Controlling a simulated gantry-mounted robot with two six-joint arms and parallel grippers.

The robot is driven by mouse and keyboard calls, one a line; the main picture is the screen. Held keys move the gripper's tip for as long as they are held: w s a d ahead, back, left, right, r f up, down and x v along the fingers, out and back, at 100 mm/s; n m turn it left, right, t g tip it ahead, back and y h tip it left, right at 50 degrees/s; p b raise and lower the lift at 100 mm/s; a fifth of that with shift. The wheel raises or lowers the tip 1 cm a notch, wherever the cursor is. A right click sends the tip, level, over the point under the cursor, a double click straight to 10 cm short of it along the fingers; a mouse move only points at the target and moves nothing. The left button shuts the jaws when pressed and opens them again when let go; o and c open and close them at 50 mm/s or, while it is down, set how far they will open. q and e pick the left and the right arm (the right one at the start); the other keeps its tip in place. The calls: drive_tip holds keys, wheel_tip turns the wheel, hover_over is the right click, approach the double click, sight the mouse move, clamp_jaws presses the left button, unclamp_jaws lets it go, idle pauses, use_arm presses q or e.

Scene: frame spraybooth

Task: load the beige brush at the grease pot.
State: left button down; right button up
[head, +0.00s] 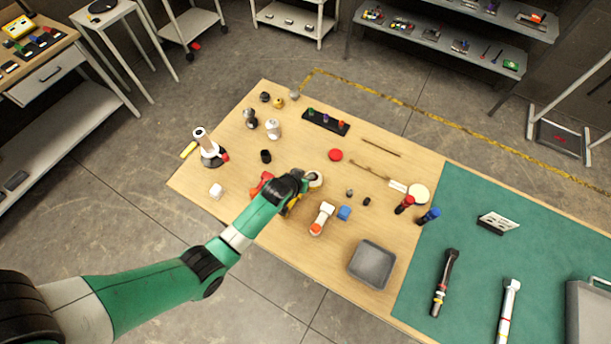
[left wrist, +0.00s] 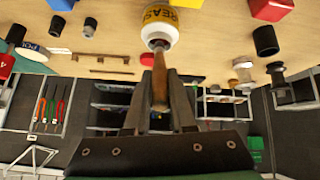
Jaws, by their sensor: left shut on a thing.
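My left gripper (left wrist: 160,108) is shut on the brown wooden handle of the brush (left wrist: 161,82). The handle points away from the gripper toward the grease pot (left wrist: 160,26), a white round pot with a yellow label. The brush's far end overlaps the pot in the left wrist view; I cannot tell whether its bristles are inside or just in front of it. In the head view my left gripper (head: 299,184) is over the wooden table, right beside the pot (head: 316,180), and its wrist hides the brush. My right gripper is not in view.
Near the gripper are a white bottle with an orange end (head: 322,217), a blue block (head: 344,213) and a red item (head: 262,184). A grey tray (head: 371,263) sits at the front edge. A red disc (head: 335,155) and a black rack (head: 326,122) lie farther back.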

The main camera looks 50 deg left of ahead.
use_arm(q)
drive_tip(key=shift+f+b, duration=0.75)
drive_tip(key=shift+f, duration=0.15)
idle(1.5)
wheel_tip(320, 180, up, 7)
drive_tip(key=p, duration=0.6)
drive_tip(key=shift+r+p, duration=0.15)
drive_tip(key=shift+p, duration=0.25)
wheel_tip(320, 180, down, 7)
drive_tip(key=b, duration=0.7)
drive_tip(key=shift+f, duration=0.2)
drive_tip(key=shift+r, duration=0.15)
drive_tip(key=shift+r+p, duration=3.75)
drive_tip(key=shift+r, duration=0.15)
drive_tip(key=shift+f, duration=0.1)
